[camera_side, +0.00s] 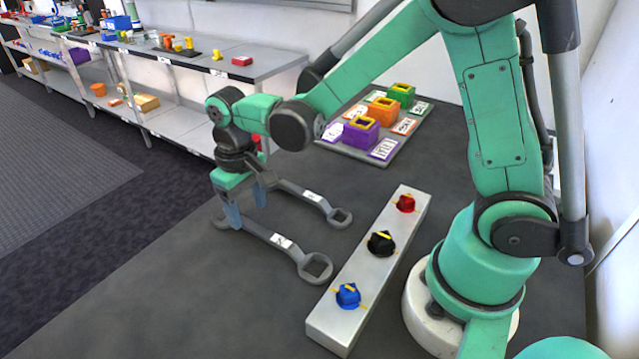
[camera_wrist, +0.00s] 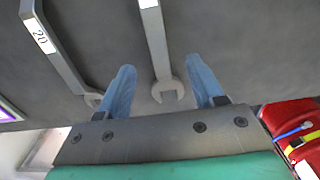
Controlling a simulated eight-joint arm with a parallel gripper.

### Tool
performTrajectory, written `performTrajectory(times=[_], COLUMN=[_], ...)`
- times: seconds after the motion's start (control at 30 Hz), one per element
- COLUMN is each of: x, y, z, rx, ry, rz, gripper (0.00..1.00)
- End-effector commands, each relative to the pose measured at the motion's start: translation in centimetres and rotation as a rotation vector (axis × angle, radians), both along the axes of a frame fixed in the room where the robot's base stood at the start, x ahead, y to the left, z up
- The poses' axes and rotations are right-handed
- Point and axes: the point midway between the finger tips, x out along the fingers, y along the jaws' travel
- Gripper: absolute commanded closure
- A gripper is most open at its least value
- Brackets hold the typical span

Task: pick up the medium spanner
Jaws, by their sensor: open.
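Two grey open-and-ring spanners lie flat on the dark table: a nearer one (camera_side: 268,236) and a farther one (camera_side: 300,190). In the wrist view, one spanner's open jaw (camera_wrist: 172,90) shows between my fingers, its handle running up the picture. A second spanner (camera_wrist: 58,58), labelled 20, lies to the left, its end partly hidden by my left finger. I cannot tell which is the medium one. My gripper (camera_side: 244,208) is open and empty above the left ends of the spanners; it also shows in the wrist view (camera_wrist: 163,80).
A silver block (camera_side: 368,262) with blue, black and red knobs stands to the right of the spanners. A tray (camera_side: 352,153) with purple, orange and green boxes lies behind. A red container (camera_wrist: 292,120) is at the right of the wrist view. Shelving (camera_side: 215,62) stands beyond.

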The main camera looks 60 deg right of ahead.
Motion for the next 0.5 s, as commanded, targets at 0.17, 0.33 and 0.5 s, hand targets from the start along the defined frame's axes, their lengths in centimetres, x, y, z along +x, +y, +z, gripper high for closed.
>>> performTrajectory(times=[0.17,0.33,0.5], x=[0.0,0.0,0.0], y=[0.0,0.0,0.0], z=[-2.3,-3.4,-3.5], rx=[0.0,0.0,0.0], ry=[-0.002,-0.002,-0.003], rz=[0.0,0.0,0.0], gripper=[0.39,0.39,0.39])
